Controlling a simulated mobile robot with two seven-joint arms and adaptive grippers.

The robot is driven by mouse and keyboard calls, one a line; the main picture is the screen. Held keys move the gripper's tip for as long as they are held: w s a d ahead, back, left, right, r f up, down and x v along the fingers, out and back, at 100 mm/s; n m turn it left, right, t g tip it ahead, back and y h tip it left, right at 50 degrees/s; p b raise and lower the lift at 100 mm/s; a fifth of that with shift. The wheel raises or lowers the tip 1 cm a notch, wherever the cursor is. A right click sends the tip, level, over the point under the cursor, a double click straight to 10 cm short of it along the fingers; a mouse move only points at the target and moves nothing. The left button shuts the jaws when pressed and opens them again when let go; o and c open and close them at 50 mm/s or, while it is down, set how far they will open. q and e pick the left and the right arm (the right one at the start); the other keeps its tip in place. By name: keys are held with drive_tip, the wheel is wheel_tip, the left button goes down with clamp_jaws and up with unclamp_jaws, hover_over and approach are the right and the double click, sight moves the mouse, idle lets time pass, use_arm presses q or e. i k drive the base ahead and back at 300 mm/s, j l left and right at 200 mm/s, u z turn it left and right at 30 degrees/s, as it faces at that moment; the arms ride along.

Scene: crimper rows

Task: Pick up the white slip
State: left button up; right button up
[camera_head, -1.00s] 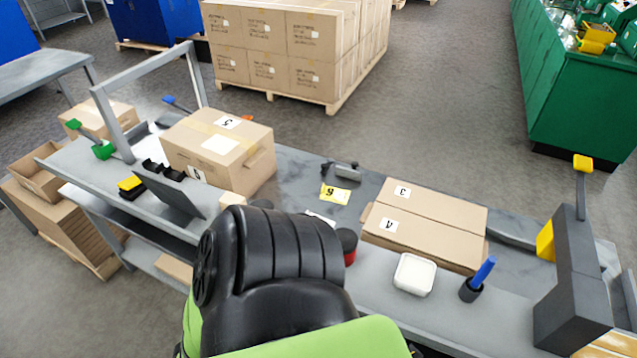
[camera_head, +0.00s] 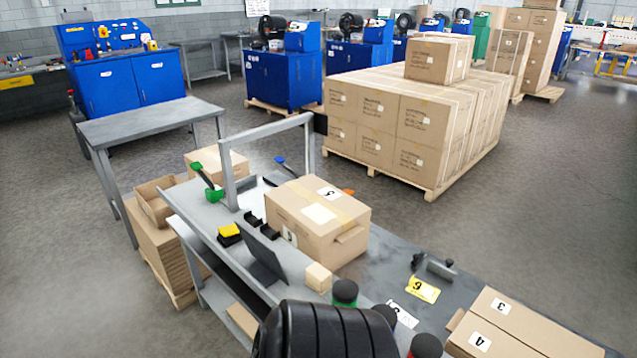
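A white slip with dark print (camera_head: 402,314) lies flat on the grey bench top, just behind the dark ribbed part of my arm at the bottom of the head view. Its left and lower edges are partly hidden by dark round containers. A yellow slip marked 6 (camera_head: 422,290) lies beyond it to the right. Neither of my grippers shows in this view; only a dark arm part is visible at the bottom edge.
A closed carton (camera_head: 315,222) stands on the bench to the left. A flat carton marked 3 (camera_head: 522,322) lies right. A black tool (camera_head: 434,266) lies behind the yellow slip.

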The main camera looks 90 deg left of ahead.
sight(403, 317)
drive_tip(key=u, duration=0.5)
drive_tip(key=i+u, duration=0.1)
drive_tip(key=u, duration=0.35)
drive_tip(key=j+u, duration=0.1)
drive_tip(key=u, duration=0.4)
drive_tip(key=i+u, duration=0.1)
drive_tip(key=u, duration=0.85)
drive_tip(key=i+l+u, duration=0.1)
drive_tip(key=u, duration=0.35)
